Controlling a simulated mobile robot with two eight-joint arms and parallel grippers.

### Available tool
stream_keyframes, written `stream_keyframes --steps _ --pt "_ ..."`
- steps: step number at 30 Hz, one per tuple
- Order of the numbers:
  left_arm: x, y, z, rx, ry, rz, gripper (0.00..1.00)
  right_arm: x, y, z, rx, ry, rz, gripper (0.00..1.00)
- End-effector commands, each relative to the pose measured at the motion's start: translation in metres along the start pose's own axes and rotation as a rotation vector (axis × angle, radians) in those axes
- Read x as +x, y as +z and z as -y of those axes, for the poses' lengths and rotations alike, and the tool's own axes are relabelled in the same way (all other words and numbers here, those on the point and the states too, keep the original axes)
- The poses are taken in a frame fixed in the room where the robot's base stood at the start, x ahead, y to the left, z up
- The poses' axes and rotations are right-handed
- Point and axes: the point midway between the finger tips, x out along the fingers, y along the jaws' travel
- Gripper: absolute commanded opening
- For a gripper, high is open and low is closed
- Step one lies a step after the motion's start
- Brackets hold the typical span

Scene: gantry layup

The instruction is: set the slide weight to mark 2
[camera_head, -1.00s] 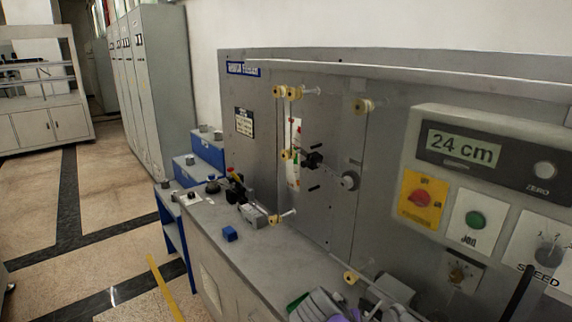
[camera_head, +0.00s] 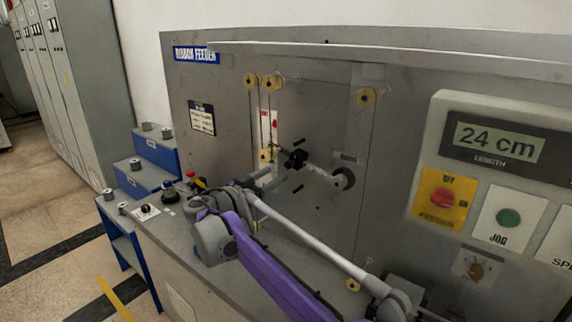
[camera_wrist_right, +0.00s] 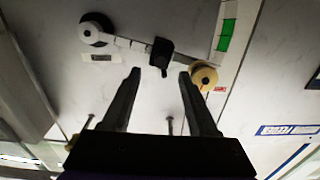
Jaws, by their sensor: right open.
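The slide weight is a small black block (camera_head: 295,159) on the pale pivoted arm (camera_head: 322,173) at the front of the ribbon feeder panel. In the right wrist view the black weight (camera_wrist_right: 161,52) sits on the white arm (camera_wrist_right: 130,44), nearer the yellow roller (camera_wrist_right: 203,75) than the round hub (camera_wrist_right: 95,29). The arm carries dark tick marks, too small to read. My right gripper (camera_wrist_right: 160,75) is open and empty, its fingertips just short of the weight, one to each side of it. My left gripper is not in view.
The feeder panel (camera_head: 230,100) stands behind, with yellow rollers (camera_head: 366,97) and a ribbon by the scale strip (camera_head: 269,125). The control box display (camera_head: 497,142) reads 24 cm. Blue steps with spools (camera_head: 145,175) stand at left. My purple arm crosses the bench.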

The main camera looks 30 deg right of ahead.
Motion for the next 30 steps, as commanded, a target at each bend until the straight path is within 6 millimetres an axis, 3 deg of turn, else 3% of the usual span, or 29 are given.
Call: stream_keyframes --steps 6,12,25,30 --pt "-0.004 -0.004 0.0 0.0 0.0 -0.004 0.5 0.044 -0.001 0.0 0.0 0.002 0.001 0.59" --pt "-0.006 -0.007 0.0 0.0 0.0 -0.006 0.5 0.072 -0.001 -0.001 -0.001 0.002 0.001 0.59" --pt "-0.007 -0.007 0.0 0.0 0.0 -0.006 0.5 0.081 0.0 0.0 -0.001 -0.001 0.002 0.59" --pt "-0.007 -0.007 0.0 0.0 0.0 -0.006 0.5 0.081 0.0 0.0 -0.001 -0.001 0.002 0.29"
